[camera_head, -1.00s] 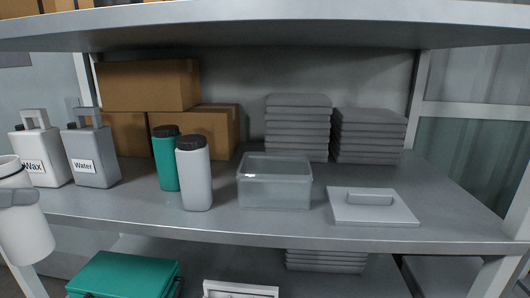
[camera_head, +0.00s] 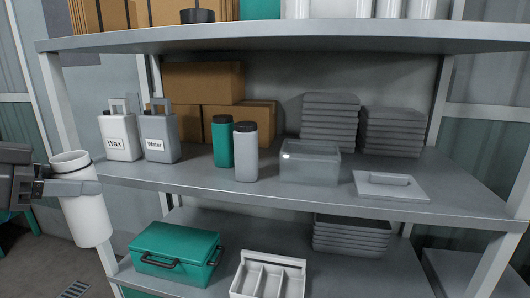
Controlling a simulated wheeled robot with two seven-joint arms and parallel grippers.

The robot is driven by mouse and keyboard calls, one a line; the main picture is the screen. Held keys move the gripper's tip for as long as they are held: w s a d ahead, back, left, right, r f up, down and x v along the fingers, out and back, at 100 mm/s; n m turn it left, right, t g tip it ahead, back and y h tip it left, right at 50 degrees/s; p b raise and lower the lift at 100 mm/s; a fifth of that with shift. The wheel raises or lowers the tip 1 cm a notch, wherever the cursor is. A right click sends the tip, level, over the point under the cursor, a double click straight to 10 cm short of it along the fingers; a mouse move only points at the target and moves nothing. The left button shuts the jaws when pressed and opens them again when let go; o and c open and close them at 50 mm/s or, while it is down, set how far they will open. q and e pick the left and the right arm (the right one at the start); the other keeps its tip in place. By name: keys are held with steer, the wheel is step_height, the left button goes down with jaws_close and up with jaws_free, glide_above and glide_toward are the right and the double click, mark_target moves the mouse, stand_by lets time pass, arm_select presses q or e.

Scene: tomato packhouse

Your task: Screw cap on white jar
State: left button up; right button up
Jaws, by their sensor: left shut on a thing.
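A white jar (camera_head: 86,217) is at the left edge, tilted a little, in front of the shelf unit and clear of the middle shelf. My left gripper (camera_head: 73,187) is shut on it, around its upper part. The jar's top (camera_head: 70,157) looks open, with no cap on it, and a dark band shows just below the rim. A dark, round, low thing (camera_head: 197,16) on the top shelf may be a cap; I cannot tell. My right gripper is not in view.
The middle shelf (camera_head: 290,193) holds Wax (camera_head: 118,137) and Water (camera_head: 159,138) jugs, a green bottle (camera_head: 222,142), a grey bottle (camera_head: 245,152), a clear box (camera_head: 309,163) and a flat lid (camera_head: 391,186). A green toolbox (camera_head: 176,252) stands below. The shelf's front edge is mostly bare.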

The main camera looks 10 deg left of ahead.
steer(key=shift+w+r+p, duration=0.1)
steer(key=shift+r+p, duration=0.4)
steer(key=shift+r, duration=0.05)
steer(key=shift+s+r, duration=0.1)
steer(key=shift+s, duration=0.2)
arm_select(q)
steer(key=w+d+f+m+g+h, duration=0.25)
steer(key=w+d+f, duration=0.25)
steer(key=w+f, duration=0.45)
arm_select(e)
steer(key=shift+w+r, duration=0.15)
steer(key=shift+p, duration=0.3)
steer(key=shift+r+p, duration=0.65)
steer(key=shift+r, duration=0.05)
arm_select(q)
steer(key=d+f+m+h, duration=0.1)
steer(key=d+f, duration=0.4)
steer(key=f, duration=0.5)
steer(key=d+f+m+g+h, duration=0.1)
steer(key=d+f, duration=0.4)
steer(key=f, duration=0.4)
steer(key=shift+s+f+p, duration=0.25)
steer(key=shift+f+p, duration=0.1)
steer(key=shift+p, duration=0.05)
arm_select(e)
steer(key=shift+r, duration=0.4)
arm_select(q)
steer(key=shift+d+m+g, duration=0.1)
steer(key=shift+m+g, duration=0.15)
